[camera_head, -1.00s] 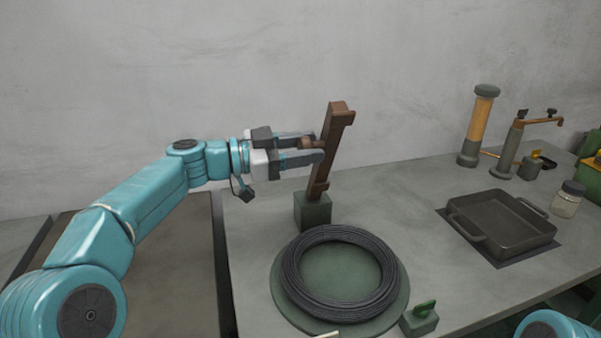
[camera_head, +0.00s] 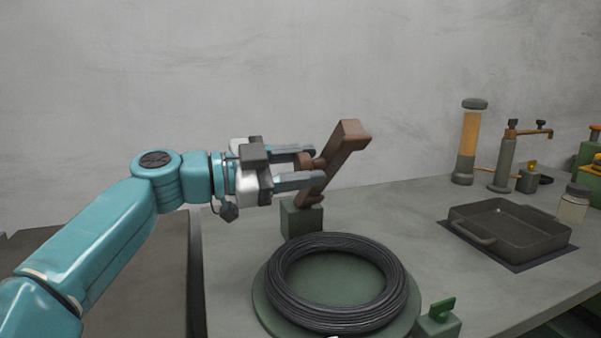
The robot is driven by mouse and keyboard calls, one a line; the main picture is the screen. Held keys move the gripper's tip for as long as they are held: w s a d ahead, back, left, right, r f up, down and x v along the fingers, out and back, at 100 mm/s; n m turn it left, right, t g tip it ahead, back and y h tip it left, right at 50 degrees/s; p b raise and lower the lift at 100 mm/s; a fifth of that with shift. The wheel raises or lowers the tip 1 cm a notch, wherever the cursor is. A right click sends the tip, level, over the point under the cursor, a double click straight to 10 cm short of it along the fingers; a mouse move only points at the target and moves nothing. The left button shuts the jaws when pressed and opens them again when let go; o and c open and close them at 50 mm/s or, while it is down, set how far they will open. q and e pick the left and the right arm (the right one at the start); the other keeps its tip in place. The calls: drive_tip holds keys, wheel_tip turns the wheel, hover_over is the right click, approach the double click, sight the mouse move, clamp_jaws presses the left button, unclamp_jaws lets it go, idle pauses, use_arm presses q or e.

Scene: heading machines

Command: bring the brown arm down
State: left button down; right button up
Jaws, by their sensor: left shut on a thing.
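The brown arm (camera_head: 338,160) rises from a dark green block (camera_head: 302,220) and leans over to the right, its thick end uppermost. My left gripper (camera_head: 312,169) comes in from the left, its two fingers on either side of the brown knob (camera_head: 304,161) on the arm's side. It is shut on that knob. The fingers partly cover the lower part of the brown arm. My right gripper is not in view.
A coil of black wire (camera_head: 283,291) lies on a round green plate (camera_head: 262,300) in front of the block. A small green-handled block (camera_head: 438,326) stands to its right. A dark pan (camera_head: 500,228), a jar (camera_head: 573,206) and an orange cylinder (camera_head: 468,135) stand further right.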

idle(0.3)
use_arm(q)
drive_tip(key=c, duration=0.6)
unclamp_jaws()
drive_tip(key=v, duration=1.6)
drive_tip(key=shift+a+b, duration=0.2)
drive_tip(key=shift+b, duration=0.2)
